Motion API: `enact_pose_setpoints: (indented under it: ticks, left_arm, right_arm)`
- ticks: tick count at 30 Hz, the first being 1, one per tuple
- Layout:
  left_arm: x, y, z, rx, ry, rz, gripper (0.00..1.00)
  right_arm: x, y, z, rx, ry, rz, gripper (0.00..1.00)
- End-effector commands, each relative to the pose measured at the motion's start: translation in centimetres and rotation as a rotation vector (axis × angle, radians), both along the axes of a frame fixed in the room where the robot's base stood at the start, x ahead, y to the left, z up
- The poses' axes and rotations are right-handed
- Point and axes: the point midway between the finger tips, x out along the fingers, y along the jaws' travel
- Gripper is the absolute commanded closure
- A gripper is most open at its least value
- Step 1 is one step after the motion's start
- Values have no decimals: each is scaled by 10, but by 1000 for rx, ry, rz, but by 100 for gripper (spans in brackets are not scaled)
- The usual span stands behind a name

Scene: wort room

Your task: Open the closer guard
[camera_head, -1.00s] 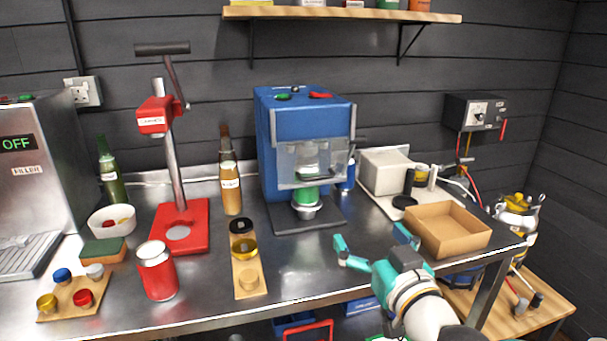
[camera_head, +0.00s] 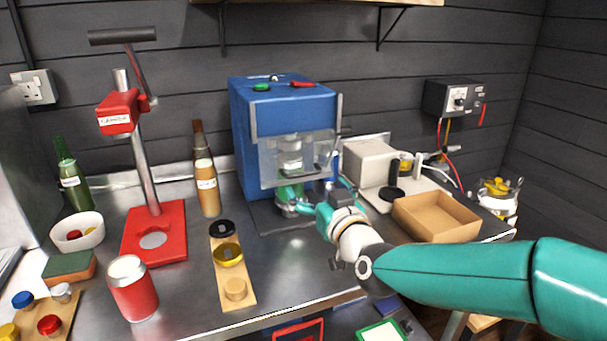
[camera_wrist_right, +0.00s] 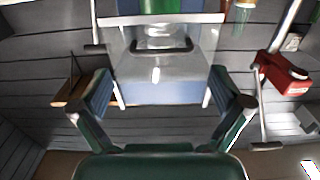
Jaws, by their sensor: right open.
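The closer is a blue machine (camera_head: 282,105) at the back of the bench. Its clear guard (camera_head: 268,163) hangs down over the front, between two grey side arms. In the right wrist view the clear guard (camera_wrist_right: 135,75) lies ahead, with a dark handle bar (camera_wrist_right: 160,48) across it. My right gripper (camera_head: 315,188) is open at the guard's lower edge, and its fingers (camera_wrist_right: 160,75) are spread either side of the panel in the wrist view. I cannot tell whether they touch it. The parts below the guard are partly hidden by the gripper. My left gripper is out of view.
A red lever press (camera_head: 150,225) and a brown bottle (camera_head: 206,188) stand left of the closer. A wooden strip with rings (camera_head: 235,290) lies in front. A cardboard box (camera_head: 437,218) and a pale grey unit (camera_head: 368,165) stand to the right. A shelf (camera_head: 420,2) hangs above.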

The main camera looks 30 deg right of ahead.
Motion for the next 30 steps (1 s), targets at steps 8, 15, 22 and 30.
enact_pose_setpoints:
  ticks: [8, 15, 22, 30]
  left_arm:
    - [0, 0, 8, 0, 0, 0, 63]
    - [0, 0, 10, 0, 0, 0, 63]
    - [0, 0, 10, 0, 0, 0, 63]
    - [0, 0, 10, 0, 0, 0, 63]
  right_arm:
    - [49, -11, 1, -1, 2, 2, 0]
    - [64, -14, 0, 1, 1, 2, 0]
    - [65, -14, 0, 1, 0, 2, 0]
    - [65, -14, 0, 1, 0, 2, 40]
